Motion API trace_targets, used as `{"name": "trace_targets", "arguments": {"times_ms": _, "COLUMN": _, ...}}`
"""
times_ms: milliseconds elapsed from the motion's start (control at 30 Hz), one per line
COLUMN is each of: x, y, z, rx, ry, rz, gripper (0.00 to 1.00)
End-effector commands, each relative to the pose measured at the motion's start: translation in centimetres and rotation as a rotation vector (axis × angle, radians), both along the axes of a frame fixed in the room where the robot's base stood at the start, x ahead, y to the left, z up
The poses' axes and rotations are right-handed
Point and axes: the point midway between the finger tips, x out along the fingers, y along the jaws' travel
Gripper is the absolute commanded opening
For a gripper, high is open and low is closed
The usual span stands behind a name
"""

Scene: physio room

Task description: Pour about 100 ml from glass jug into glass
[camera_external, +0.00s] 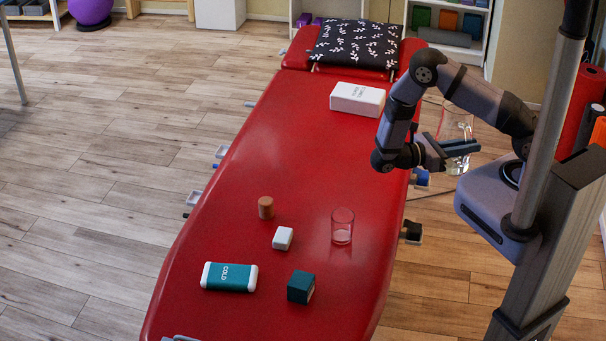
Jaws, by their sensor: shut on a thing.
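The glass (342,227) stands upright on the red treatment table, right of its middle. It is clear, and I cannot tell whether it holds liquid. The glass jug (456,124) is at the right, past the table's right edge and held up in the air. It looks upright and is clear; some liquid seems to show low in it. My gripper (458,147) is shut on the jug, with its fingers across the jug's body hiding part of it. The gripper and jug are behind and to the right of the glass, well apart from it.
The red table (270,130) carries a white box (357,99), a patterned pillow (356,44), a brown cylinder (266,207), a small white box (283,238), a teal cold pack (229,277) and a dark teal cube (301,287). The table's middle is clear.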

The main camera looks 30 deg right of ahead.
Motion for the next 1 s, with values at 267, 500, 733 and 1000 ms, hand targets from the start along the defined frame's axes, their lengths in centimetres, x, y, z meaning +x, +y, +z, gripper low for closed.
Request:
{"name": "trace_targets", "arguments": {"times_ms": 267, "x": -4.1, "y": 3.3, "z": -2.3, "rx": -0.002, "ry": -0.011, "rz": -0.4, "gripper": 0.0}}
{"name": "trace_targets", "arguments": {"times_ms": 500, "x": -6.1, "y": 7.7, "z": -3.8, "rx": 0.002, "ry": -0.016, "rz": -0.733, "gripper": 0.0}}
{"name": "trace_targets", "arguments": {"times_ms": 733, "x": -6.3, "y": 12.3, "z": -4.8, "rx": 0.008, "ry": -0.019, "rz": -1.041, "gripper": 0.0}}
{"name": "trace_targets", "arguments": {"times_ms": 1000, "x": -4.5, "y": 17.3, "z": -5.8, "rx": 0.008, "ry": -0.019, "rz": -1.408, "gripper": 0.0}}
